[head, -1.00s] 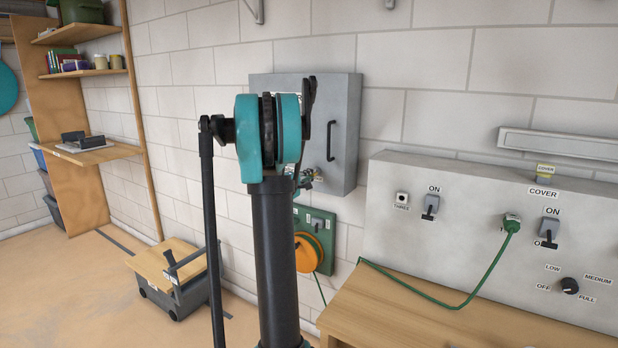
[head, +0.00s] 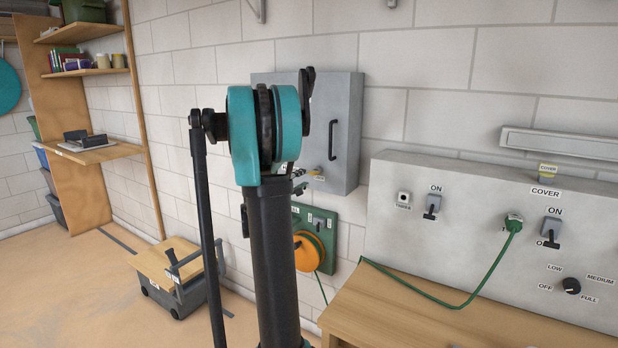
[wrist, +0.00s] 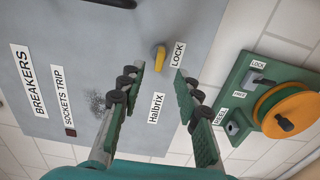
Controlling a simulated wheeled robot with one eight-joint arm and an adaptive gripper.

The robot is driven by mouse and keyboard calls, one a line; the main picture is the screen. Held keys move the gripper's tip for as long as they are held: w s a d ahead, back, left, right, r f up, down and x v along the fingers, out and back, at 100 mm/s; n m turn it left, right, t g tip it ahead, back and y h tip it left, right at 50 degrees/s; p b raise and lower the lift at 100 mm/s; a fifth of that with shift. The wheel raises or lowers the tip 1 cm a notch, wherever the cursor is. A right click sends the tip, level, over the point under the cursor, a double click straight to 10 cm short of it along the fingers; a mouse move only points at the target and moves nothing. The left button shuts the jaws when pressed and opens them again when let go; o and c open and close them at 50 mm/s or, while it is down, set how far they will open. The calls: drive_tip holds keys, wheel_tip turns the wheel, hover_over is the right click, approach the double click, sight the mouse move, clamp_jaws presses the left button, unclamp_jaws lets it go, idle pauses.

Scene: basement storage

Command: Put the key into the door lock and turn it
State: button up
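The grey breaker cabinet (head: 340,115) hangs on the wall with its door shut. Its face fills much of the wrist view (wrist: 75,35). A yellow key (wrist: 159,57) stands on the cabinet face beside the LOCK label (wrist: 178,54) and looks seated in the lock. Its turn angle is hard to judge. In the head view the yellow key (head: 314,172) is small, at the cabinet's lower part. My gripper (wrist: 157,75) is open and empty. Its fingertips lie on either side of the key's line, apart from it. My arm hides most of the gripper in the head view.
A green panel with an orange reel (wrist: 285,115) is on the wall below the cabinet. A grey switch panel (head: 480,220) with a green cable stands on a wooden bench (head: 400,315) at right. A lidded grey box (head: 175,290) is on the floor at left.

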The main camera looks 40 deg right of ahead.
drive_tip(key=v, duration=0.5)
drive_tip(key=shift+a, duration=0.15)
idle(0.6)
drive_tip(key=s+a+f+m+g+y, duration=0.1)
drive_tip(key=s+a+f+y, duration=0.4)
drive_tip(key=s+a+f, duration=0.3)
drive_tip(key=s+a+f+m+y, duration=0.2)
drive_tip(key=s+a+f+y, duration=0.4)
drive_tip(key=a, duration=0.9)
drive_tip(key=s+a+f+m+g+y, duration=0.1)
drive_tip(key=s+a+f+y, duration=0.4)
drive_tip(key=s+a+f, duration=0.6)
drive_tip(key=shift+a+g+y, duration=0.3)
drive_tip(key=shift+a, duration=0.35)
drive_tip(key=shift+c, duration=0.5)
